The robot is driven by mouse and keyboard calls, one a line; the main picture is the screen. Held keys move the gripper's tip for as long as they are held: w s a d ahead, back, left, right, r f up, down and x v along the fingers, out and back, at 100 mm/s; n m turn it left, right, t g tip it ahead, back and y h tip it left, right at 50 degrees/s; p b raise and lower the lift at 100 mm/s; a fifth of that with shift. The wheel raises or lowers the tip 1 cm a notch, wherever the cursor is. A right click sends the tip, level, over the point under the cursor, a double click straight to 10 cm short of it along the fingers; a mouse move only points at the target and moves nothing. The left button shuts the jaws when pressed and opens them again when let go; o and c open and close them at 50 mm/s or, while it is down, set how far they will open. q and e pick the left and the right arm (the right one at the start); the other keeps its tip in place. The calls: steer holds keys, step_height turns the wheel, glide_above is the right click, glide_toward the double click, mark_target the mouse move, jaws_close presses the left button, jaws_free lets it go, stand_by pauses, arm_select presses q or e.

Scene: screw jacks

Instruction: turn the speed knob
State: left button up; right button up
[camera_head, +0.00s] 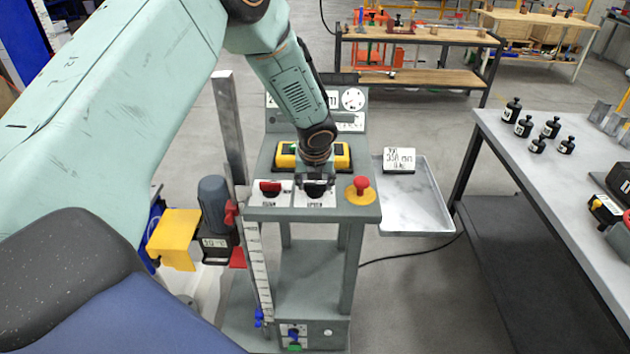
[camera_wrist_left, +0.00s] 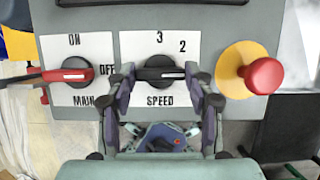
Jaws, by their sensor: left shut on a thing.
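The speed knob (camera_wrist_left: 160,70) is a black rotary handle on a white plate (camera_wrist_left: 160,45) marked SPEED, with 3 and 2 readable above it. In the left wrist view its handle lies about level. My left gripper (camera_wrist_left: 160,78) is shut on this knob, with one finger on each side of it. In the head view my left gripper (camera_head: 316,180) reaches down from above onto the front of the grey panel (camera_head: 345,212) and hides much of the knob. The rest of the SPEED scale is covered by my fingers. My right gripper is not in view.
The red-handled MAIN switch (camera_wrist_left: 75,75) is just left of the knob. A red mushroom button (camera_wrist_left: 264,76) on a yellow base is to its right. A metal tray (camera_head: 425,205) holds a labelled block (camera_head: 399,160). A table (camera_head: 540,150) with black weights stands right.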

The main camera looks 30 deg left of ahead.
arm_select(q)
steer(key=n, duration=0.2)
steer(key=n+g+y+p, duration=0.1)
steer(key=n, duration=0.2)
steer(key=shift+w+d+y, duration=0.1)
steer(key=shift+d+y, duration=0.05)
steer(key=shift+y, duration=0.15)
steer(key=shift+w+n+g+p, duration=0.15)
steer(key=shift+n+g, duration=0.25)
steer(key=shift+n, duration=0.5)
steer(key=shift+s+n+g+p, duration=0.15)
steer(key=shift+n+g, duration=0.25)
steer(key=shift+n, duration=0.5)
steer(key=shift+w, duration=0.1)
steer(key=o, duration=1.2)
steer(key=shift+c, duration=0.2)
steer(key=v, duration=1.2)
steer(key=shift+d, duration=0.15)
